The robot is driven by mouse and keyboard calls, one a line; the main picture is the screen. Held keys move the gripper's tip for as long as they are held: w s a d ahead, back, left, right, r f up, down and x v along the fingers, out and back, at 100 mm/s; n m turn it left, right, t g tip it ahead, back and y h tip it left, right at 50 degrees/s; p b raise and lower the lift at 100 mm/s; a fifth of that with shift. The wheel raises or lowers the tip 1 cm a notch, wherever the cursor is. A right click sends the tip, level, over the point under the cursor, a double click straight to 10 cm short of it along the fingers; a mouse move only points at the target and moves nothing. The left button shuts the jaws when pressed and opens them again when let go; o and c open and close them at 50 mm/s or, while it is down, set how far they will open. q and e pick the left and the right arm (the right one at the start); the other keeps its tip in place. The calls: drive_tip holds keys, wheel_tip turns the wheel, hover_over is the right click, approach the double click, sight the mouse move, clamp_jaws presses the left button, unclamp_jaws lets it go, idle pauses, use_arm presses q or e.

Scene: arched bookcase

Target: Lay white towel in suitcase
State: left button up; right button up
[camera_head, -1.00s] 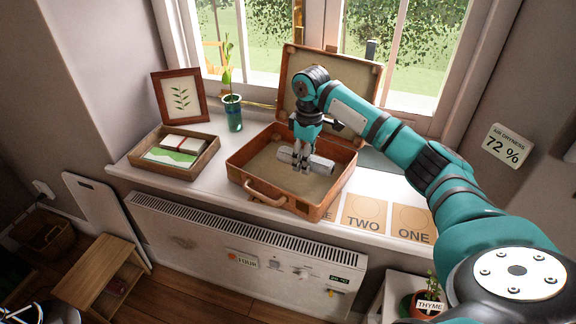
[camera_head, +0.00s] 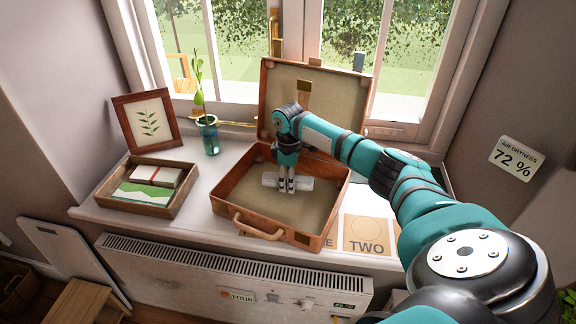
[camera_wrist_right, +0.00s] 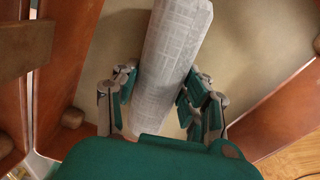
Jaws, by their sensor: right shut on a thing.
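The open brown suitcase (camera_head: 228,183) stands on the white windowsill, its lid (camera_head: 352,95) raised against the window. The white towel (camera_head: 302,183) is a rolled bundle inside the suitcase, near the back of its base. In the right wrist view the towel (camera_wrist_right: 174,45) is pale with a grid pattern and lies between the two fingers. My right gripper (camera_head: 287,187) points down into the suitcase and is shut on the towel. It also shows in the right wrist view (camera_wrist_right: 160,98). Whether the towel touches the suitcase floor is hard to tell. My left gripper is not in view.
A radiator (camera_head: 215,275) is below the sill.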

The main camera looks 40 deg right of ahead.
drive_tip(key=shift+f, duration=0.6)
drive_tip(key=shift+f, duration=0.2)
drive_tip(key=o, duration=1.2)
wheel_tip(320, 180, up, 12)
drive_tip(key=shift+r, duration=0.2)
